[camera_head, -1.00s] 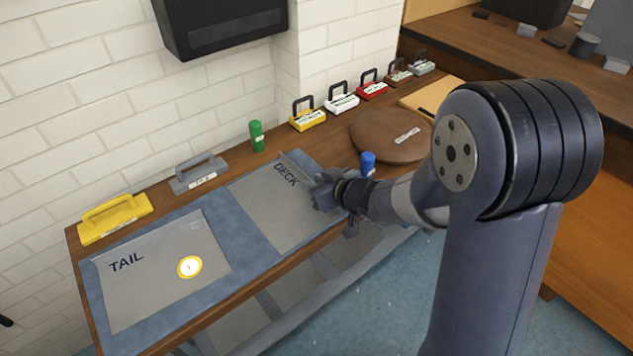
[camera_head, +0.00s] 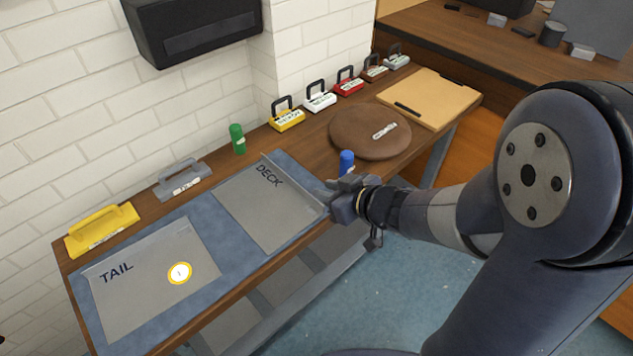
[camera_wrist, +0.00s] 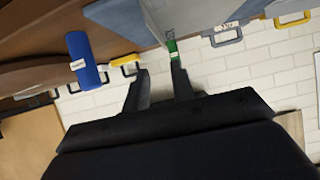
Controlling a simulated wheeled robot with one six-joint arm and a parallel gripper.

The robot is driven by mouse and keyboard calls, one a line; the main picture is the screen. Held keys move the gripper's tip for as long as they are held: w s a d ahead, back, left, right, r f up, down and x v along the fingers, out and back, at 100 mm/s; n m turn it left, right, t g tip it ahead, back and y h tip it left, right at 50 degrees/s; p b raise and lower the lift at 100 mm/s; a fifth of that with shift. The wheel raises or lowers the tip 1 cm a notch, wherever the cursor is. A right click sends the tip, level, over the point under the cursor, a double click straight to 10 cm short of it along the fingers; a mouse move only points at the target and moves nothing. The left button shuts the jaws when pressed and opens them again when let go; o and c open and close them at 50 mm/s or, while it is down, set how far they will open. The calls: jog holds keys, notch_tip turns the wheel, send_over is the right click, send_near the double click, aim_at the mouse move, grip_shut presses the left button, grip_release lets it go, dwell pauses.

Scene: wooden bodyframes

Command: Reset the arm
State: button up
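My gripper (camera_head: 338,195) is at the right edge of the grey DECK panel (camera_head: 275,210), near the front edge of the wooden workbench, with my arm reaching in from the right. In the wrist view my gripper (camera_wrist: 160,82) shows two dark fingers spread apart, with nothing between them. A blue cylinder (camera_head: 346,162) stands on the bench just behind my gripper; it also shows in the wrist view (camera_wrist: 86,58). The fingers look apart from it.
A yellow handled block (camera_head: 102,230), grey handled block (camera_head: 183,180) and green cylinder (camera_head: 237,138) stand along the wall. A round brown cushion (camera_head: 370,131) lies right. The floor (camera_head: 375,270) in front is clear.

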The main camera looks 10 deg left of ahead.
aim_at(295, 182)
jog(key=shift+s+d+r, duration=0.15)
jog(key=shift+s+d, duration=0.05)
jog(key=b+x, duration=0.3)
jog(key=x, duration=0.9)
jog(key=shift+d, duration=0.1)
jog(key=shift+w+r, duration=0.15)
jog(key=shift+r, duration=0.1)
jog(key=shift+r+p, duration=0.7)
jog(key=shift+r, duration=0.6)
